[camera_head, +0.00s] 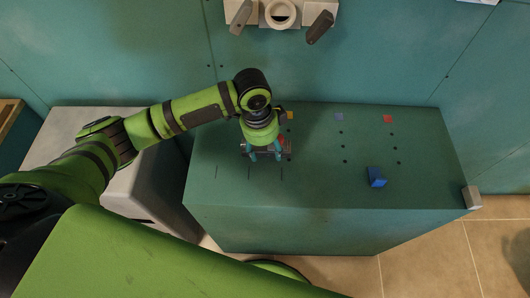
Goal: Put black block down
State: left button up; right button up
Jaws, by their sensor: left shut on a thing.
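My left gripper (265,152) reaches down over the left half of the green box top, with its teal fingers pointing at the surface. It is shut on a dark thing, which I take for the black block. The hand covers most of the block, so its outline is unclear. I cannot tell whether the block touches the surface. My right gripper is not in view.
The green box top (310,180) has orange (290,115), blue (339,117) and red (388,118) squares along its back, with dark dots and short lines. A blue block (376,177) stands right of centre.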

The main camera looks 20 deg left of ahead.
aim_at(265, 156)
pick_arm(q)
notch_tip(265, 156, down, 3)
jog(key=shift+f+p, duration=0.2)
jog(key=shift+p, duration=0.1)
jog(key=shift+f, duration=0.3)
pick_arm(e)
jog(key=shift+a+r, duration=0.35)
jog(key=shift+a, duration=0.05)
pick_arm(q)
jog(key=shift+f, duration=0.15)
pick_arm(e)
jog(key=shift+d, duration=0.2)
pick_arm(q)
jog(key=o, duration=1.4)
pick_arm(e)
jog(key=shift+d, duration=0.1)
pick_arm(q)
jog(key=r, duration=0.4)
jog(key=a+r, duration=0.1)
jog(key=r, duration=0.7)
jog(key=shift+s+a+r+b, duration=0.1)
jog(key=shift+s+a+b, duration=0.1)
jog(key=shift+b, duration=0.15)
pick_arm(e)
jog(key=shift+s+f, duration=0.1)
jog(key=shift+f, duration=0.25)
